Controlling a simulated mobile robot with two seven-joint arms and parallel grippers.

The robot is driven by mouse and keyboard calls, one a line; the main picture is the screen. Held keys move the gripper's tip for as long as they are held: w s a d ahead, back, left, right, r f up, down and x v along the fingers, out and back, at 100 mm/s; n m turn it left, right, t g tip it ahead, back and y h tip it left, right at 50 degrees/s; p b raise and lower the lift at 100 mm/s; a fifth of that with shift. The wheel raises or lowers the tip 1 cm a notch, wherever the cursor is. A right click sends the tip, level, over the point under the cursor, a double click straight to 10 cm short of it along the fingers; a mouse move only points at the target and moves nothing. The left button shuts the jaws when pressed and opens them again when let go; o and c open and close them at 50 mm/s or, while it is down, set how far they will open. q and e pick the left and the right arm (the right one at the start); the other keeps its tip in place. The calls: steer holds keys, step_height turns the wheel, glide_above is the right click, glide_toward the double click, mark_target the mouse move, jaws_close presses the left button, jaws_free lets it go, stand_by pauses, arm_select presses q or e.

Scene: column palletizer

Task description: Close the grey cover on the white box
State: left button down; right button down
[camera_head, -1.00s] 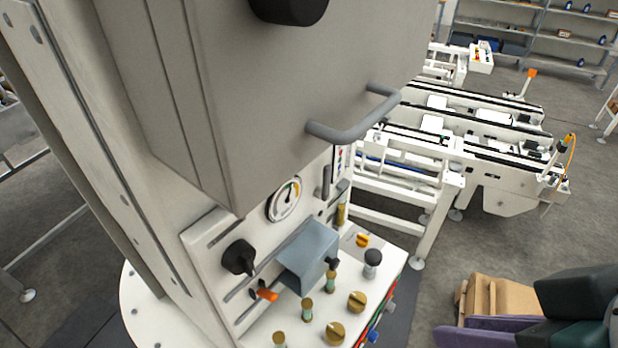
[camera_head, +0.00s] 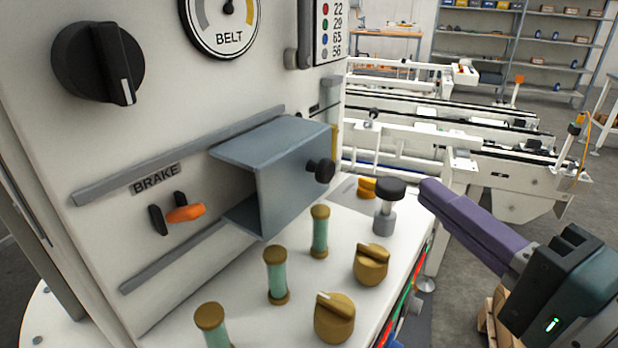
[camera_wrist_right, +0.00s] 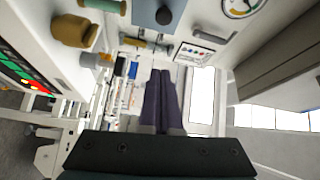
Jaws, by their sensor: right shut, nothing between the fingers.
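The grey cover (camera_head: 290,178) is a bent blue-grey piece with a black knob (camera_head: 321,171). It sits between two grey rails on the front of the white box (camera_head: 150,265), to the right of the orange BRAKE lever (camera_head: 185,213), which is uncovered. In the right wrist view the cover (camera_wrist_right: 150,10) is at the top edge, with its knob visible. My right gripper (camera_head: 428,188), with purple fingers, is shut and empty, to the right of the cover and apart from it. The fingertips also show in the wrist view (camera_wrist_right: 160,75). My left gripper is out of view.
A black-topped button (camera_head: 390,195) stands between the cover and my right fingertips. Brass knobs (camera_head: 370,264) and green-and-brass posts (camera_head: 276,275) stand on the ledge below. A black rotary switch (camera_head: 100,62) and BELT gauge (camera_head: 220,20) are above. White conveyors (camera_head: 450,140) stand behind.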

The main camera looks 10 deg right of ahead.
mark_target(330, 145)
steer(key=shift+w+a+p, duration=0.3)
steer(key=shift+w+a, duration=0.6)
steer(key=shift+w, duration=0.4)
steer(key=shift+w+a+p, duration=0.3)
steer(key=shift+w+a, duration=0.6)
steer(key=shift+w, duration=0.35)
steer(key=shift+w+a+p, duration=0.3)
steer(key=shift+w+a, duration=0.6)
steer(key=shift+w, duration=0.4)
